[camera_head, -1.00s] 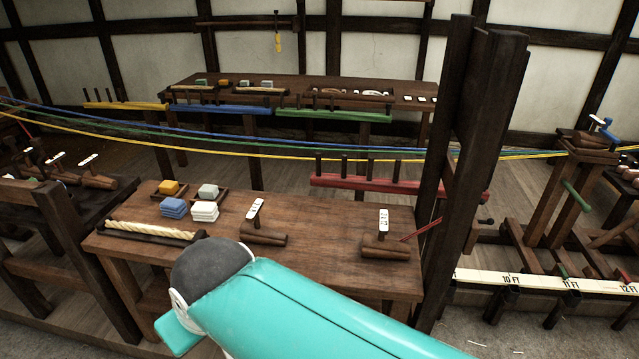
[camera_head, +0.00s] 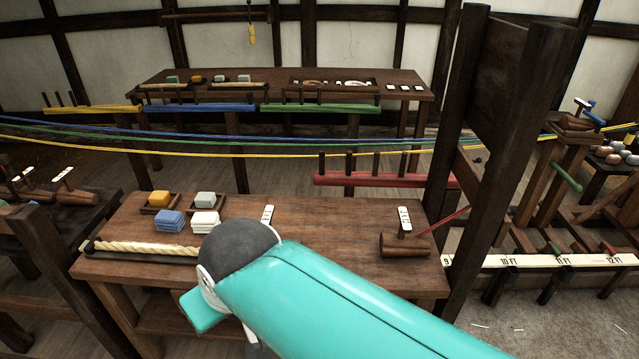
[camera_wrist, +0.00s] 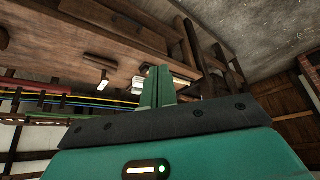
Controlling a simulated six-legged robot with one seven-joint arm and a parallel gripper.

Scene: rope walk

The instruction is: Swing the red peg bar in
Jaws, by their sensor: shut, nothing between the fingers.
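The red peg bar (camera_head: 385,180) reaches left from the dark wooden post frame in the head view, with several dark pegs upright on it. It lies beyond the near bench, under the yellow rope. A red bar also shows in the wrist view (camera_wrist: 42,91). My gripper (camera_wrist: 158,88) shows in the wrist view with its two green fingers together and nothing between them. In the head view my teal arm crosses the near bench and hides the gripper. The gripper is apart from the red bar.
The near bench (camera_head: 330,215) holds coloured blocks, a rope piece (camera_head: 145,249) and wooden handles with white tags. The tall post frame (camera_head: 500,150) stands at right. Blue, green and yellow ropes (camera_head: 250,152) cross behind. Yellow, blue and green peg bars (camera_head: 320,108) front the far bench.

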